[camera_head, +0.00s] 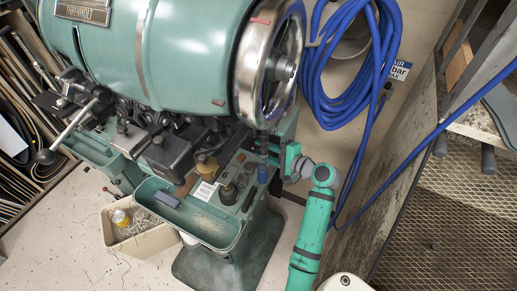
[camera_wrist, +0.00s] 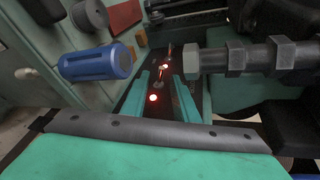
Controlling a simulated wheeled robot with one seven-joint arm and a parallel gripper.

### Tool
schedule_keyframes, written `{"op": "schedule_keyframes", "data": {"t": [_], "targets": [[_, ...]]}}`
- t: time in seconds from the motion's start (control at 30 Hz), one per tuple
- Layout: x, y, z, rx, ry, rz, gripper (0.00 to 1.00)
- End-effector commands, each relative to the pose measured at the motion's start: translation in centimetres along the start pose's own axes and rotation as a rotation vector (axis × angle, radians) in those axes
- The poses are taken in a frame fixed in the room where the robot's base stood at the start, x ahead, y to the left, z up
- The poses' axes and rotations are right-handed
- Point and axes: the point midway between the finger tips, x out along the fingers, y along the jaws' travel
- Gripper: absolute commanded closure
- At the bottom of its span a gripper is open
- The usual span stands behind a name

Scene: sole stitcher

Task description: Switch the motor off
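A dark switch panel (camera_wrist: 150,105) on the sole stitcher (camera_head: 150,50) shows in the wrist view. Small metal toggle levers (camera_wrist: 160,73) and glowing red lamps (camera_wrist: 153,98) are on it. My gripper (camera_wrist: 162,85) is open, with one teal finger on either side of the nearer lever and lamp. Nothing is visibly held between the fingers. I cannot tell whether a finger touches the lever. In the head view my gripper (camera_head: 284,160) is at the machine's right side, below the handwheel; the levers are not clear there.
A blue cylinder (camera_wrist: 95,62) sits left of the fingers. A dark stepped shaft with a pale tip (camera_wrist: 245,57) is close on the right. The handwheel (camera_head: 270,62) is above, and a coiled blue hose (camera_head: 345,65) hangs on the wall. A bin (camera_head: 138,225) stands lower left.

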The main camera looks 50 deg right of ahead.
Motion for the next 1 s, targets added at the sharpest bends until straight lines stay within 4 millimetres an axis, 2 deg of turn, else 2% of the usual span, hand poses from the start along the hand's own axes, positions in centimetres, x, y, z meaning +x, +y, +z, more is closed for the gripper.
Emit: {"op": "schedule_keyframes", "data": {"t": [0.2, 0.47, 0.6, 1.0], "targets": [[1.8, 0.0, 0.5, -0.003, -0.009, 0.002, 0.73], [2.0, 0.0, 0.6, -0.004, -0.009, 0.002, 0.73], [1.9, 0.0, 0.5, -0.004, -0.009, 0.002, 1.0], [1.9, 0.2, 0.5, -0.04, 0.0, -0.011, 1.0]]}}
